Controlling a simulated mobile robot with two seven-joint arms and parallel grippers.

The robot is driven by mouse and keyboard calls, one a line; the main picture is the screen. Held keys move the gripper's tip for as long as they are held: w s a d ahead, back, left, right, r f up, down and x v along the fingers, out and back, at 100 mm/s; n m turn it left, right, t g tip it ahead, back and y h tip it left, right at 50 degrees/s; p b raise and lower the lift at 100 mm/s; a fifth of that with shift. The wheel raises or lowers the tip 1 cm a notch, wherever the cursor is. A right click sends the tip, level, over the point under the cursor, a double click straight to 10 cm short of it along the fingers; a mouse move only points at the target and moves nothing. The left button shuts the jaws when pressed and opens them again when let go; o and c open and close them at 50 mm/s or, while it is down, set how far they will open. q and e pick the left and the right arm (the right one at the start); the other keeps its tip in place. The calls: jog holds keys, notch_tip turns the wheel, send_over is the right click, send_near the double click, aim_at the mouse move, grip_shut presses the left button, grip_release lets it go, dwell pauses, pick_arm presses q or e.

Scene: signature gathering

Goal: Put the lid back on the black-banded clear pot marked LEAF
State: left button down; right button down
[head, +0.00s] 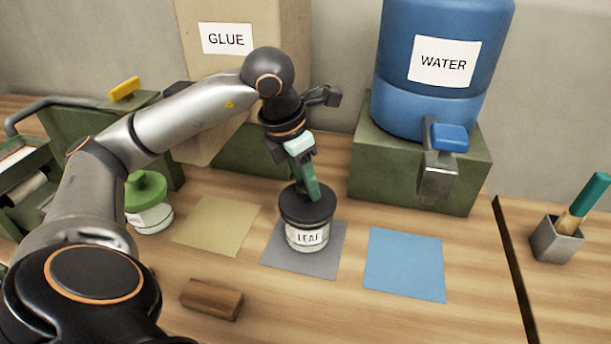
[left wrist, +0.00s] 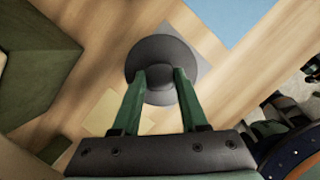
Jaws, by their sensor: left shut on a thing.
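The clear pot marked LEAF (head: 308,236) stands upright on the grey mat (head: 280,256). Its dark lid (head: 300,203) sits over the pot's mouth, and no gap between them can be made out. My left gripper (head: 312,193) comes down from above and is shut on the lid's knob. In the left wrist view the round lid (left wrist: 137,67) lies under the fingertips of my left gripper (left wrist: 160,84), which are on either side of the knob. The lid hides the pot's rim there. My right gripper is not in view.
A green-lidded pot (head: 150,215) stands to the left, near a tan mat (head: 218,226). A blue mat (head: 404,264) lies to the right. A wooden block (head: 211,299) lies in front. The WATER tank (head: 435,90) with its tap and the GLUE container (head: 207,75) stand behind.

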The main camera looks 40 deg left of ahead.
pick_arm(q)
grip_release()
dwell(0.8)
jog(key=shift+r+p, duration=1.4)
jog(key=shift+r, duration=0.15)
jog(key=shift+r+p, duration=1.75)
jog(key=shift+r, duration=0.3)
jog(key=shift+c, duration=0.4)
grip_shut()
